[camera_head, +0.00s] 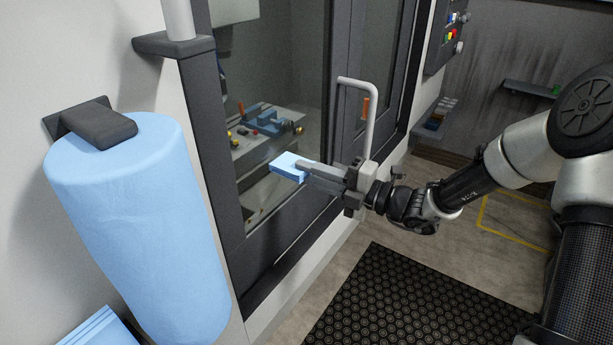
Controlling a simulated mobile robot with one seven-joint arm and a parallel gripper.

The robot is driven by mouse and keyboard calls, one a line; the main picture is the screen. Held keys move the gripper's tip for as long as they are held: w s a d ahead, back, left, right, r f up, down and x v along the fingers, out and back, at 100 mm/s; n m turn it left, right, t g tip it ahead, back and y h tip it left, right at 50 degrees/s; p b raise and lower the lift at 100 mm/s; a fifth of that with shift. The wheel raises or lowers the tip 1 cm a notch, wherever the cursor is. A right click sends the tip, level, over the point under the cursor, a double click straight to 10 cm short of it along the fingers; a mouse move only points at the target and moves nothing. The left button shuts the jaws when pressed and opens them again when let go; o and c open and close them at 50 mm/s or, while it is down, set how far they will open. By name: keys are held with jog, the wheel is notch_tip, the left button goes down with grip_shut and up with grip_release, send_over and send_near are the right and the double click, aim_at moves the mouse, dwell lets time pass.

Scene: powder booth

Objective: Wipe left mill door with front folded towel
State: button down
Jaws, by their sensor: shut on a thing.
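My gripper (310,170) is shut on a light blue folded towel (287,167), which sticks out to the left past the fingertips. The gripper holds it level in front of the glass of the left mill door (270,199), a dark-framed window panel in the middle. I cannot tell whether the towel touches the glass. The door's pale upright handle (373,118) stands just above and behind my gripper.
A large light blue roll (140,230) hangs on a wall holder at the left. Several folded blue towels (95,328) lie below it. A control panel (446,35) is at the upper right. A black rubber mat (400,300) covers the floor in front.

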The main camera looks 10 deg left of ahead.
aim_at(300, 178)
jog(key=shift+s+a+r, duration=0.2)
jog(key=shift+s, duration=0.4)
jog(key=shift+s+a+r, duration=0.2)
jog(key=shift+s+a, duration=0.05)
jog(key=shift+s, duration=0.35)
jog(key=shift+s+a+r, duration=0.2)
jog(key=shift+s, duration=0.4)
jog(key=shift+s+a, duration=0.4)
jog(key=shift+s, duration=0.45)
jog(key=shift+s+a, duration=0.4)
jog(key=shift+s, duration=0.45)
jog(key=v, duration=0.6)
jog(key=shift+s, duration=0.25)
jog(key=v, duration=0.2)
jog(key=shift+s+d, duration=0.25)
jog(key=shift+d, duration=0.05)
